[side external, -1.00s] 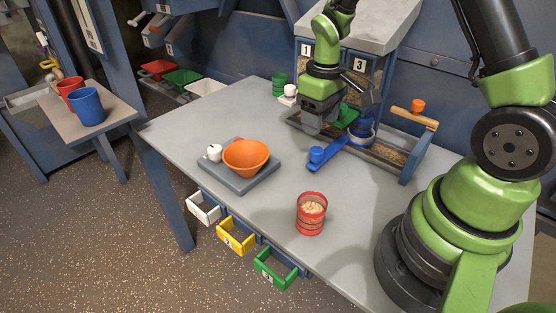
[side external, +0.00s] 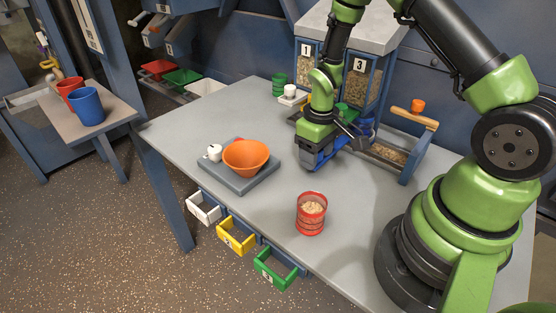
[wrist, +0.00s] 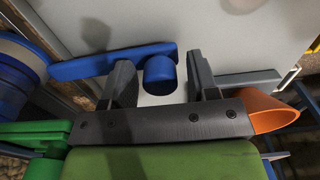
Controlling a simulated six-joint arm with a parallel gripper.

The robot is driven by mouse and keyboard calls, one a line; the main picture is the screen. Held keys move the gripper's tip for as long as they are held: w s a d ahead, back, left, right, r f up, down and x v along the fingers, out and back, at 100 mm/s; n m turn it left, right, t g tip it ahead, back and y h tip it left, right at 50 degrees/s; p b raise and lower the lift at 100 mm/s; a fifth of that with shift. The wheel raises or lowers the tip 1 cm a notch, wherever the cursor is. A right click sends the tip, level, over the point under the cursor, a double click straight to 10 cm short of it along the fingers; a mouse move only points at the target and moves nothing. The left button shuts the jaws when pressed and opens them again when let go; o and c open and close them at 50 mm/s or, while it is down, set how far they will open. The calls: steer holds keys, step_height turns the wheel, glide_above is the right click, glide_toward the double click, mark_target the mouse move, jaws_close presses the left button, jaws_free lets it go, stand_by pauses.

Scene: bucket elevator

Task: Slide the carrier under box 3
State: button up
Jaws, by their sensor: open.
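The blue carrier sits at the rail below the boxes. Its round cup (side external: 367,128) is partly hidden by my arm in the side view, and shows at the left edge of the wrist view (wrist: 18,78). Its flat blue handle (wrist: 105,64) ends near an upright blue knob (wrist: 160,73). My gripper (side external: 313,166) is low over the handle. In the wrist view my gripper (wrist: 162,85) is open, with one finger on each side of the knob and gaps visible. Box 3 (side external: 360,78), holding grain, stands behind the cup. Box 1 (side external: 306,68) is left of it.
An orange bowl (side external: 246,156) stands on a grey scale (side external: 240,184) at the left. A red container of grain (side external: 311,222) stands near the front edge. A tray with a wooden handle (side external: 415,118) is at the right. The table between bowl and red container is clear.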

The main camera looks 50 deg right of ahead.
steer(key=c, duration=0.7)
steer(key=shift+o, duration=0.2)
steer(key=shift+w, duration=1.15)
steer(key=o, duration=0.7)
steer(key=shift+r, duration=0.1)
step_height(320, 180, up, 12)
